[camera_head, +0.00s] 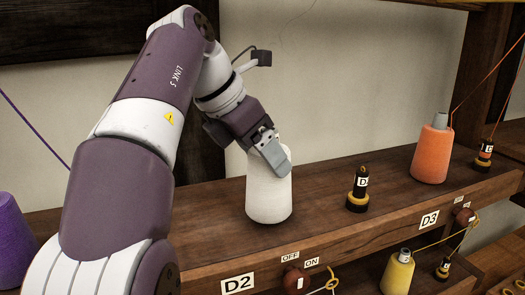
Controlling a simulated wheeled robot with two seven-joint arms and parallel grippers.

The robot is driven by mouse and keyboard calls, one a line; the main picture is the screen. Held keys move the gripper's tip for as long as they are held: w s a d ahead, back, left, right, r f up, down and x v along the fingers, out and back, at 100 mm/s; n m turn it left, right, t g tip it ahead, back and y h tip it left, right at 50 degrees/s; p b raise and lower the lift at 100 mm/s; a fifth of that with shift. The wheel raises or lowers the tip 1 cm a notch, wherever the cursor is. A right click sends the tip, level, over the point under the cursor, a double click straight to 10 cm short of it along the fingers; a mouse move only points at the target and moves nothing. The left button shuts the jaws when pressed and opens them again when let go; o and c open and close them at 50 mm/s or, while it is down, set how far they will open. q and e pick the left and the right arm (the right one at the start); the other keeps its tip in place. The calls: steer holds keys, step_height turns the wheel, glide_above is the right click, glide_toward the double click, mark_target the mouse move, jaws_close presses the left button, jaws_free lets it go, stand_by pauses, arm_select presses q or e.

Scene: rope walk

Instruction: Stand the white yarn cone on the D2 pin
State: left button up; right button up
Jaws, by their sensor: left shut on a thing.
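The white yarn cone (268,198) is upright at the shelf's front, above the D2 label (238,283). Its base looks level with the shelf top; I cannot tell whether it touches. My left gripper (272,150) is shut on the cone's top, coming from the upper left. No D2 pin shows; the cone hides whatever is under it. My right gripper is not in view.
A black post with yellow ring (358,190) stands right of the white cone. An orange cone (433,152) stands farther right, above the D3 label (429,219). A purple cone (10,245) is at far left. A yellow cone (398,273) stands lower down.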

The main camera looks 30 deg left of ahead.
arm_select(q)
steer(key=shift+w, duration=0.15)
steer(key=shift+s+d, duration=0.1)
steer(key=shift+s, duration=0.3)
steer(key=shift+w+f, duration=0.15)
steer(key=shift+f, duration=0.05)
steer(key=shift+f+b, duration=0.4)
steer(key=shift+b, duration=0.25)
steer(key=o, duration=1.2)
steer(key=shift+o, duration=0.2)
